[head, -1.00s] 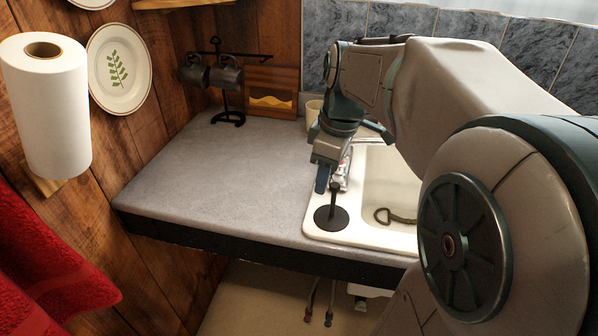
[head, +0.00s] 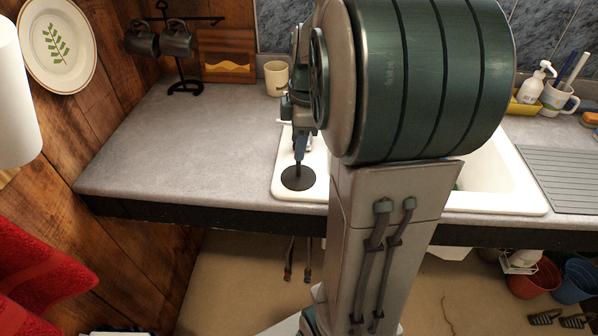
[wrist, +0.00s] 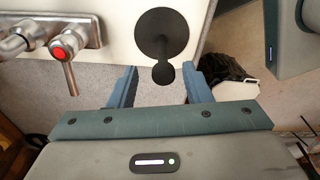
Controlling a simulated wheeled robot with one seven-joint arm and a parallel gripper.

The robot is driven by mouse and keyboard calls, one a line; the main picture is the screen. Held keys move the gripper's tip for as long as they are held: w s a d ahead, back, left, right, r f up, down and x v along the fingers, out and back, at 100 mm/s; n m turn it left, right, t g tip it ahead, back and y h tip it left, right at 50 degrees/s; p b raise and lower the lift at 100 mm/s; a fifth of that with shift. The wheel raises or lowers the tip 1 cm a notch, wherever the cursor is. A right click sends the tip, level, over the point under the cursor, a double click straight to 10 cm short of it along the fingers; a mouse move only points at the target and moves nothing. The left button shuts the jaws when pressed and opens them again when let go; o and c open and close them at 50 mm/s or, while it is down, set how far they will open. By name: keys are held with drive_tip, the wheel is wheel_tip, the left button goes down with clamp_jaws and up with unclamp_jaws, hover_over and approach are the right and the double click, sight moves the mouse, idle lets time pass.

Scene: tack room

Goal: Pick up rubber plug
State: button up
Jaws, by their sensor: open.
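The rubber plug (head: 298,178) is a black disc with an upright stem, lying on the front left corner of the white sink's rim. In the wrist view the plug (wrist: 160,30) shows its disc, with the stem's round knob pointing toward me. My gripper (wrist: 160,82) is open, its two blue fingers on either side of the knob, with gaps on both sides. In the head view my gripper (head: 301,153) is just above the plug, and the fingers partly cover the stem. I cannot tell how deep the knob sits between the fingers.
A metal tap with a red-marked handle (wrist: 62,52) is close left of my gripper in the wrist view. A cream mug (head: 276,78) and a mug rack (head: 183,60) stand behind on the grey counter (head: 180,140), which is largely clear. My arm hides much of the sink (head: 515,200).

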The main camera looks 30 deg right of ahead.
hover_over(298, 176)
drive_tip(key=f, duration=0.5)
drive_tip(key=shift+w+d+f+p, duration=0.1)
drive_tip(key=shift+w+d+p, duration=0.1)
drive_tip(key=shift+p, duration=0.2)
drive_tip(key=shift+c, duration=0.2)
clamp_jaws()
